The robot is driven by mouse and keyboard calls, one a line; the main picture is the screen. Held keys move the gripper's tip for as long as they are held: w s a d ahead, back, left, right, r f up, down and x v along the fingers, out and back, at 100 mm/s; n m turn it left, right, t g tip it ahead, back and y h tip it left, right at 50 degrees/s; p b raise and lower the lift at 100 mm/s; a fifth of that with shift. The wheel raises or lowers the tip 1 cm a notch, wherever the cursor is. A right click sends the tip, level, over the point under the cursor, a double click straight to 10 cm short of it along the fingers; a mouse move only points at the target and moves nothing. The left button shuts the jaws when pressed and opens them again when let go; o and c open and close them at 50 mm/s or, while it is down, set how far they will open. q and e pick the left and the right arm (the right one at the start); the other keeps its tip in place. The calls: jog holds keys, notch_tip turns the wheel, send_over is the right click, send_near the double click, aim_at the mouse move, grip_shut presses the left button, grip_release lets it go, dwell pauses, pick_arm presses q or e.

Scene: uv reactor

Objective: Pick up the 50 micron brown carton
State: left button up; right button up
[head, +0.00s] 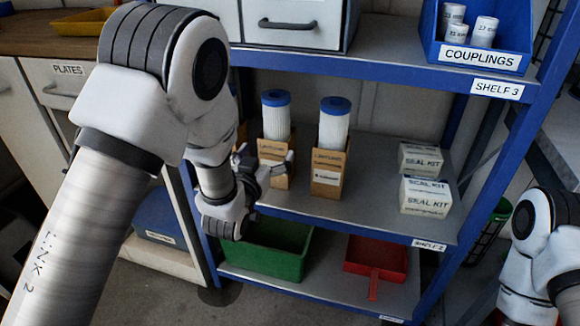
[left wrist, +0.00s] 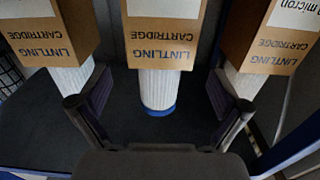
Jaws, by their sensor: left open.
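Brown cartons with white, blue-capped filter cartridges stand on the middle shelf. One (head: 273,152) is behind my left gripper (head: 266,168) in the head view, and another (head: 328,170) stands to its right. The left wrist view shows three cartons upside down: a middle one (left wrist: 163,35), one at left (left wrist: 65,35) and one at right (left wrist: 270,35). The right one's cut-off label shows "micron"; I cannot read its full number. My left gripper (left wrist: 160,108) is open and empty, its fingers either side of the middle cartridge's line. My right gripper is out of view.
Seal kit boxes (head: 426,195) stand right of the cartons. A blue couplings bin (head: 478,58) is on the shelf above. A green bin (head: 268,250) and a red dustpan (head: 376,256) are on the shelf below. A blue upright (head: 490,140) bounds the right.

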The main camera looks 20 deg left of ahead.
aim_at(277, 136)
pick_arm(q)
jog(key=w+b, duration=0.2)
jog(key=w, duration=0.5)
jog(key=shift+w+d+b, duration=0.1)
jog(key=shift+w+b, duration=0.25)
jog(key=shift+s, duration=0.1)
jog(key=c, duration=1.4)
